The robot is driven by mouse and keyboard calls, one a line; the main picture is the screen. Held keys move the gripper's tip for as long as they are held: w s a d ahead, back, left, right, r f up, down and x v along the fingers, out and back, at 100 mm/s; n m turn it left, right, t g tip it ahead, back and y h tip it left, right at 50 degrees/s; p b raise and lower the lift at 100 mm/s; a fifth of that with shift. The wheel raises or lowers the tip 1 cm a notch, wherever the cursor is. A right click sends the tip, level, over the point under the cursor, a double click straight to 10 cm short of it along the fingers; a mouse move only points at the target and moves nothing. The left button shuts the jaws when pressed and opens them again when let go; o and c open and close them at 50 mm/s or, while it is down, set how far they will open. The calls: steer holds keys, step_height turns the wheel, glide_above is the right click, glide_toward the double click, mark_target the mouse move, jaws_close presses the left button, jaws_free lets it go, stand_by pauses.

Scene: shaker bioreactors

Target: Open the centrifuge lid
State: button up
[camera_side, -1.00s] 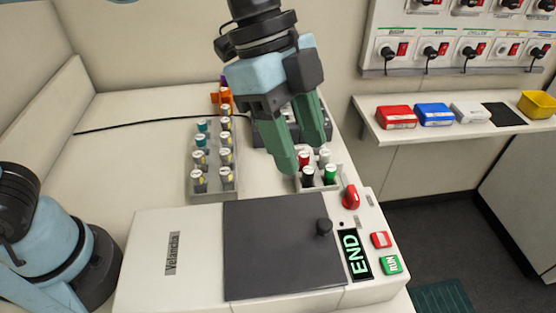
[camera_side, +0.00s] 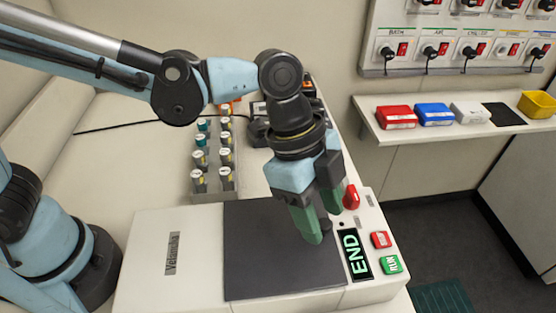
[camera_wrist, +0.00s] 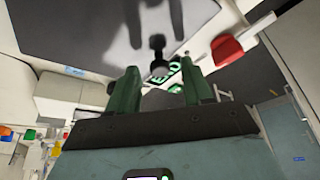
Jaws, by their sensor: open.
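The white centrifuge (camera_side: 150,285) sits at the front of the bench. Its flat dark grey lid (camera_side: 265,255) lies shut. A small dark knob stands near the lid's right edge; in the side view it is mostly hidden behind my fingers. In the wrist view the knob (camera_wrist: 158,56) shows beyond and between my two green fingertips. My gripper (camera_side: 325,228) is open, pointing down over the lid's right part; it also shows in the wrist view (camera_wrist: 160,85). I cannot tell whether the fingertips reach down around the knob.
Right of the lid are a lit END display (camera_side: 355,255), a red dial (camera_side: 351,197), a red button (camera_side: 381,240) and a green RUN button (camera_side: 390,264). A tube rack (camera_side: 222,185) stands behind the centrifuge. A wall shelf (camera_side: 395,133) holds coloured boxes at right.

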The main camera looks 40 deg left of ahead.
steer(key=shift+f, duration=0.1)
jaws_close()
stand_by(0.3)
steer(key=s+a, duration=1.1)
steer(key=shift+s+a, duration=0.15)
stand_by(0.4)
jaws_free()
stand_by(0.3)
